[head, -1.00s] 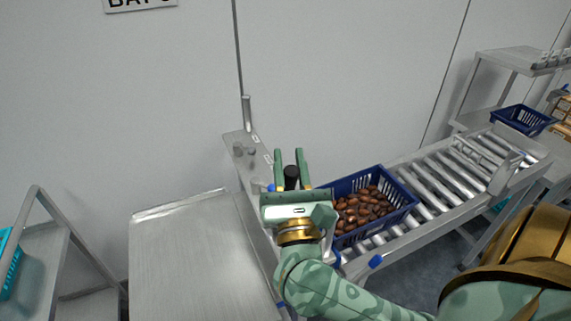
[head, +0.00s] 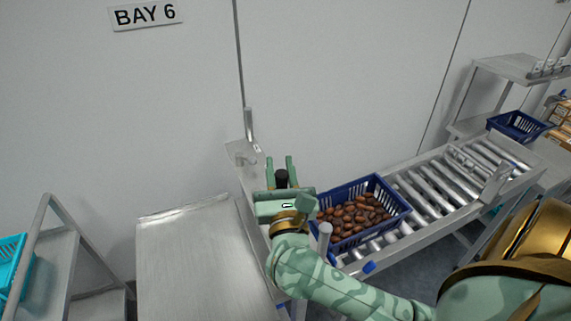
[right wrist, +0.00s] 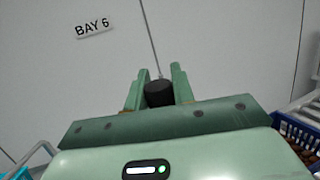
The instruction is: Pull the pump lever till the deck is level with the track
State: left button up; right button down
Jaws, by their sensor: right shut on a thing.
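The pump lever's black knob (head: 282,178) sits between the fingers of my right gripper (head: 282,168), which is shut on it. The knob (right wrist: 159,93) also shows between the fingertips in the right wrist view. The lever's lower part is hidden behind the gripper. The deck (head: 195,255), a flat metal plate, lies to the left of the gripper. The track (head: 430,192), a roller conveyor, runs from near the gripper to the upper right. Whether the deck is level with the track cannot be told from this angle. My left gripper is out of view.
A blue crate of dates (head: 318,222) sits on the near end of the track. Another blue crate (head: 518,124) stands at the far right. A rack with a turquoise crate (head: 14,268) is at left. A wall with a BAY 6 sign (head: 146,15) closes the back.

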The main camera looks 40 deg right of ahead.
jog(key=shift+n+g+y, duration=0.3)
jog(key=shift+g+y, duration=0.3)
jog(key=shift+g, duration=0.3)
jog(key=w+p, duration=0.2)
jog(key=p, duration=0.1)
jog(key=w+d+p, duration=0.1)
jog(key=w+p, duration=0.1)
jog(key=p, duration=0.1)
jog(key=shift+w+d, duration=0.1)
jog(key=shift+w, duration=0.15)
jog(key=c, duration=1.1)
grip_release()
jog(key=shift+s, duration=0.1)
